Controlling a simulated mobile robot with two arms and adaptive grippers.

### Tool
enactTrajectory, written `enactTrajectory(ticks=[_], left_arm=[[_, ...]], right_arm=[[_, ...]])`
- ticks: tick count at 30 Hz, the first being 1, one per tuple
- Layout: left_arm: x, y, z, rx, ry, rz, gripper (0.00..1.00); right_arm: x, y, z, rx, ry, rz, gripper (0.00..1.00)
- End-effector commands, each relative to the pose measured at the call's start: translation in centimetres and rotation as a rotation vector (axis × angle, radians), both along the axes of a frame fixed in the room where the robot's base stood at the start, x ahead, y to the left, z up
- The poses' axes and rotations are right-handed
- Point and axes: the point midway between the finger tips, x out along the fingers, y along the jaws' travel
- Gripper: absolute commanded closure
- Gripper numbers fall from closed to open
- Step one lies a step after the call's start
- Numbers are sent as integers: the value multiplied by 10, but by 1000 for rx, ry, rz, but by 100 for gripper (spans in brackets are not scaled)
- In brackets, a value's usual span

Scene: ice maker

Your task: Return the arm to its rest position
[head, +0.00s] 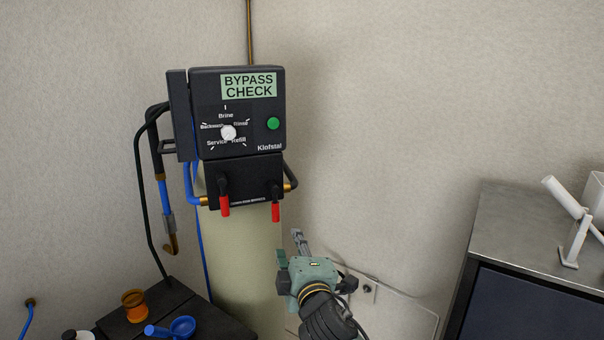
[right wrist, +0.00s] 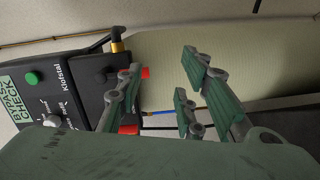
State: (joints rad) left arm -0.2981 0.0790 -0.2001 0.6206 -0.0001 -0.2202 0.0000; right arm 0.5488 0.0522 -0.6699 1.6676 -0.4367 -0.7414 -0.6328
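My right gripper (head: 291,249) is in the lower middle of the head view, in front of the wall and below and right of the black control box (head: 210,135). It touches nothing that I can see. In the right wrist view its green-padded fingers (right wrist: 160,95) stand apart with nothing between them, so it is open. The control box, with a white dial, a green button and a "BYPASS CHECK" display, also shows in the right wrist view (right wrist: 70,85). My left gripper is not in view.
Two red-handled valves (head: 224,206) hang under the box, in front of a pale tank (head: 240,260). A dark stand (head: 185,310) at lower left bears an orange jar (head: 135,305) and a blue scoop (head: 181,327). A metal-topped cabinet (head: 520,220) stands at right.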

Motion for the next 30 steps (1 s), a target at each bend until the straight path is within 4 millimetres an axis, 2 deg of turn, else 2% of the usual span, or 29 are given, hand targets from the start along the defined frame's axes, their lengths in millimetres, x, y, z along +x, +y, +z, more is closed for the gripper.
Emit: enactTrajectory(ticks=[1, 5, 8, 11, 15, 18, 21, 24, 30], left_arm=[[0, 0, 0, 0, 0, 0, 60], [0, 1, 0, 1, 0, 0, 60], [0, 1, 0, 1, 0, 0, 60], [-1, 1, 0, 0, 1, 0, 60], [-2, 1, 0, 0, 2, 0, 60], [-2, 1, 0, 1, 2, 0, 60], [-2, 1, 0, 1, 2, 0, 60], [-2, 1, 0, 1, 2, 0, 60], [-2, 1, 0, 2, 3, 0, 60]], right_arm=[[-10, -13, -24, 57, 70, -28, 66], [-45, -50, -82, 224, 262, -121, 66], [-78, -78, -124, 349, 408, -205, 66], [-117, -105, -163, 463, 548, -296, 66], [-181, -141, -210, 602, 730, -438, 66], [-231, -164, -237, 688, 851, -546, 66], [-279, -183, -254, 757, 951, -647, 66], [-318, -196, -264, 805, 1027, -733, 66], [-382, -216, -273, 865, 1139, -874, 66]])
